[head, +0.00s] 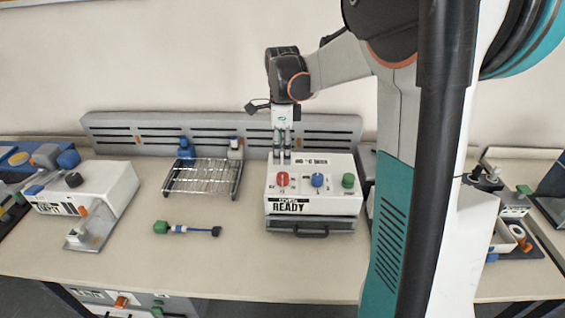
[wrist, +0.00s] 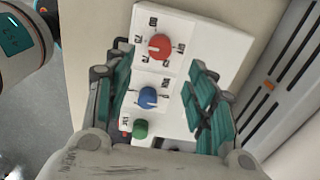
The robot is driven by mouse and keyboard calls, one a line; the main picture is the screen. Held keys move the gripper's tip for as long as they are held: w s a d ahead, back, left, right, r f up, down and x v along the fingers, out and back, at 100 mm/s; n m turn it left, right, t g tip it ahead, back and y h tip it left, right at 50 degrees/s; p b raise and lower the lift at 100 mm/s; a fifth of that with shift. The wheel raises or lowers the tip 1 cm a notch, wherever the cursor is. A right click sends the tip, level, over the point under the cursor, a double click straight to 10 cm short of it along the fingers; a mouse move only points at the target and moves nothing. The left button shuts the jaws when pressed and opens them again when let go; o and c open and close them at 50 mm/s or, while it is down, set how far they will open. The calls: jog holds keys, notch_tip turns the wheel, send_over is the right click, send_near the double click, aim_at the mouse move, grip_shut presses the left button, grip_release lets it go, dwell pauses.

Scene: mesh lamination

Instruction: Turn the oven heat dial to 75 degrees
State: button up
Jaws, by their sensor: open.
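The oven (head: 312,208) is a white box on the bench with a READY label and a dark drawer handle on its front. On its top are a red dial (head: 282,179), a blue dial (head: 317,180) and a green dial (head: 348,180). In the wrist view the red dial (wrist: 159,46), blue dial (wrist: 148,97) and green dial (wrist: 140,128) lie between my open fingers. My gripper (head: 281,158) points down above the back left of the oven, near the red dial, and holds nothing.
A wire rack (head: 203,178) with blue and white bottles behind it stands left of the oven. A green-and-blue tool (head: 187,229) lies in front of the rack. A white machine (head: 85,187) is further left. A slotted rail (head: 222,130) runs along the back.

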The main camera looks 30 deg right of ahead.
jog(key=shift+r, duration=1.35)
